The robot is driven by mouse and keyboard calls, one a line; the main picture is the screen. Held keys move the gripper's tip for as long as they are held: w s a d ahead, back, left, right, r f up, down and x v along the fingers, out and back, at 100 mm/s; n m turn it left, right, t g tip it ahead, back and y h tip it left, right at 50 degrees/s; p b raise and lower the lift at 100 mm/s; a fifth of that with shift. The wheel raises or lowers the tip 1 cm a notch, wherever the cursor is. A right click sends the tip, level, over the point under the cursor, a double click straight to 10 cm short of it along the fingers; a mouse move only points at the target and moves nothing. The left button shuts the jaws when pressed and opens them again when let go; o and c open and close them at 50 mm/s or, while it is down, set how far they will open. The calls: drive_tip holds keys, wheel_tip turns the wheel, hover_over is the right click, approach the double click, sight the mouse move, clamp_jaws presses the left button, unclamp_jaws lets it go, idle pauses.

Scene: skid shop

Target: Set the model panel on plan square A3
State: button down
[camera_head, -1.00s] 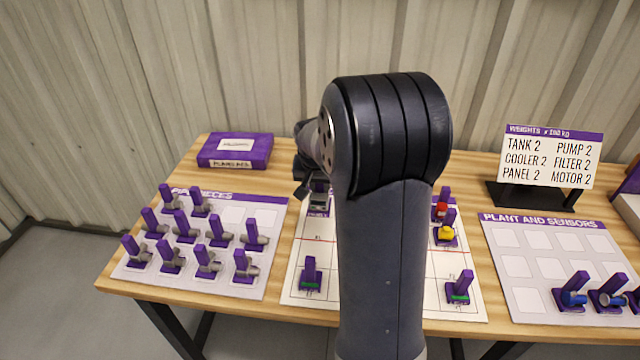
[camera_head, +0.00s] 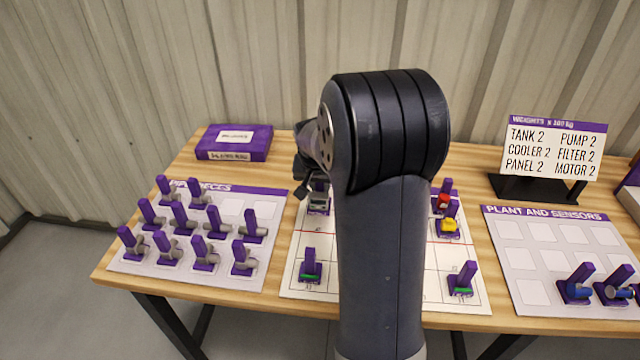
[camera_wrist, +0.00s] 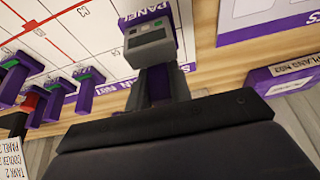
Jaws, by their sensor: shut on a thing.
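The model panel (camera_wrist: 152,45), a grey block on a purple base marked PANEL, is in my gripper (camera_wrist: 158,88) in the wrist view. The jaws are shut on its purple upright. In the head view the panel (camera_head: 318,203) shows at the back left of the white plan sheet (camera_head: 303,238), just left of my arm. My gripper (camera_head: 310,184) is partly hidden there. The panel is upright over or on the sheet; I cannot tell whether it touches. My arm hides the middle of the sheet, and I cannot make out the label A3.
Models with green parts (camera_head: 311,268) (camera_head: 463,280), a yellow one (camera_head: 448,222) and a red one (camera_head: 441,200) stand on the sheet. Left is a board of grey pieces (camera_head: 130,268); right is the plant and sensors board (camera_head: 510,262). A purple box (camera_head: 234,143) and weights sign (camera_head: 552,150) stand behind.

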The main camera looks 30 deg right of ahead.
sight(320, 191)
drive_tip(key=shift+f+b, duration=1.3)
drive_tip(key=shift+f, duration=0.4)
drive_tip(key=shift+f+b, duration=0.6)
drive_tip(key=shift+f, duration=0.1)
drive_tip(key=c, duration=1.2)
unclamp_jaws()
drive_tip(key=shift+r, duration=0.15)
drive_tip(key=shift+r+p, duration=0.4)
drive_tip(key=shift+r, duration=0.1)
drive_tip(key=shift+r+p, duration=2.5)
drive_tip(key=shift+r, duration=1)
